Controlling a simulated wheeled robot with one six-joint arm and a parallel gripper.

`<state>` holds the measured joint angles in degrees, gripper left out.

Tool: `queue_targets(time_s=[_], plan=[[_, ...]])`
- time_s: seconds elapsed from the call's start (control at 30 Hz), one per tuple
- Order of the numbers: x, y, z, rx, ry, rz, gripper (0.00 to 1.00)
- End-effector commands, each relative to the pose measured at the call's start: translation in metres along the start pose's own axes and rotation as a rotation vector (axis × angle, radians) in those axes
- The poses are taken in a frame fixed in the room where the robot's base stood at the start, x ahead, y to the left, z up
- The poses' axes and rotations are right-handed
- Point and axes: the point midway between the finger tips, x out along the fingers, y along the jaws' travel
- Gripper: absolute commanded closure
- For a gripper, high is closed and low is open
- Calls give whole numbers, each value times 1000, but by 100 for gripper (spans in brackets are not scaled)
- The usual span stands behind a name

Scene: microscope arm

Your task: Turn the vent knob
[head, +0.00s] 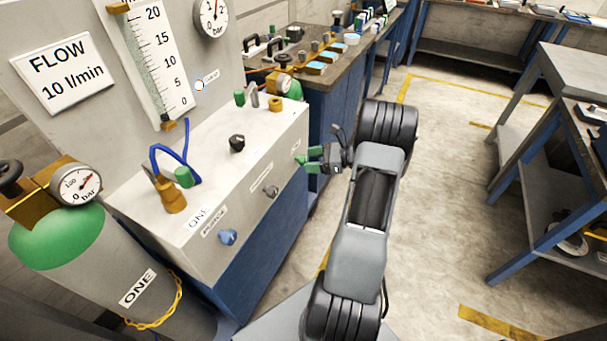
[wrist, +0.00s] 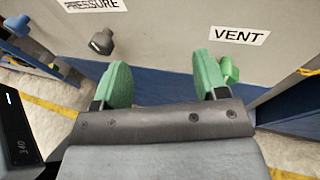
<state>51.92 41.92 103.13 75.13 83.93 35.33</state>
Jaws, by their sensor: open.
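The vent knob (wrist: 231,70) is a small green knob on the grey panel, below and left of the VENT label (wrist: 240,36) in the wrist view. My gripper (wrist: 162,62) is open, with two green fingers and nothing between them. The knob lies just outside the right finger and is partly hidden by it; I cannot tell whether they touch. In the head view my gripper (head: 309,158) is at the far right end of the panel's front, where green fingers and green knob are hard to tell apart.
A grey knob (wrist: 102,42) sits under the PRESSURE label, left of my fingers. A blue knob (head: 228,237) is nearer on the cabinet front (head: 245,215). A second bench (head: 345,65) stands beyond.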

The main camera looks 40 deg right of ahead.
Motion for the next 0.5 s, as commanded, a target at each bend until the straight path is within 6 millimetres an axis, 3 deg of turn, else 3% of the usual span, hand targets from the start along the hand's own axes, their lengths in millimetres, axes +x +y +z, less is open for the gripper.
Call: queue_targets(time_s=[0.03,0.2,0.37,0.5], plan=[[-10,-12,-35,69,-53,-61,33],[-42,-37,-88,217,-196,-211,33],[-56,-47,-110,274,-263,-277,33],[-46,-53,-112,287,-278,-289,33]])
